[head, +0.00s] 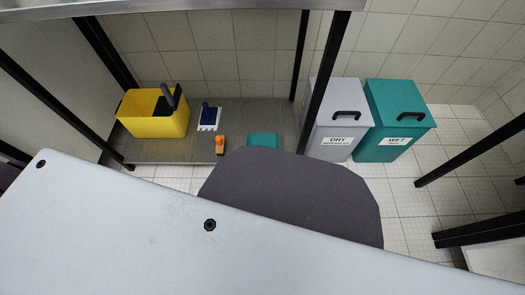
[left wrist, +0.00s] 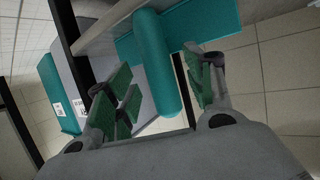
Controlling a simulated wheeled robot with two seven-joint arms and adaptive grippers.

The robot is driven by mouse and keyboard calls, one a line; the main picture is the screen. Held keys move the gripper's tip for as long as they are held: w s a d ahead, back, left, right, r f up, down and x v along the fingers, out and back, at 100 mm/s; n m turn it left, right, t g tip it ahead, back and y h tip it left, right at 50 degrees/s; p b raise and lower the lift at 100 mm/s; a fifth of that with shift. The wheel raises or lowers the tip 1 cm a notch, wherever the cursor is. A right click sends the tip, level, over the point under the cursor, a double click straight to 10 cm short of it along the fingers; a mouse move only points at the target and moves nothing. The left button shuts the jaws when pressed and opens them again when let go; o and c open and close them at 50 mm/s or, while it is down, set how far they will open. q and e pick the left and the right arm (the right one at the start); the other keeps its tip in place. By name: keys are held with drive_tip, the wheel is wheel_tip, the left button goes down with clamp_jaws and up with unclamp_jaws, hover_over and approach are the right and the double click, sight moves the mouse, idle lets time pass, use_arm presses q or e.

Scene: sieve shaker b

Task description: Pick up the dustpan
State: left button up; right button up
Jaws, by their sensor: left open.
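The teal dustpan (left wrist: 205,20) is close in the left wrist view, its round handle (left wrist: 157,65) pointing toward my left gripper (left wrist: 160,82). The gripper is open, with green-padded fingers on either side of the handle's end. I cannot tell whether either finger touches it. In the head view, a teal piece that looks like the dustpan (head: 262,139) shows on the grey low shelf, partly hidden by a dark grey rounded shape. Neither gripper shows in the head view.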

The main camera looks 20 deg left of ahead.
use_arm(q)
drive_tip(key=shift+w+f, duration=0.15)
drive_tip(key=shift+w, duration=0.15)
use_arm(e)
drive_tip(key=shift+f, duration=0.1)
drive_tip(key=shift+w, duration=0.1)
use_arm(q)
drive_tip(key=c, duration=1)
clamp_jaws()
drive_tip(key=shift+r, duration=0.2)
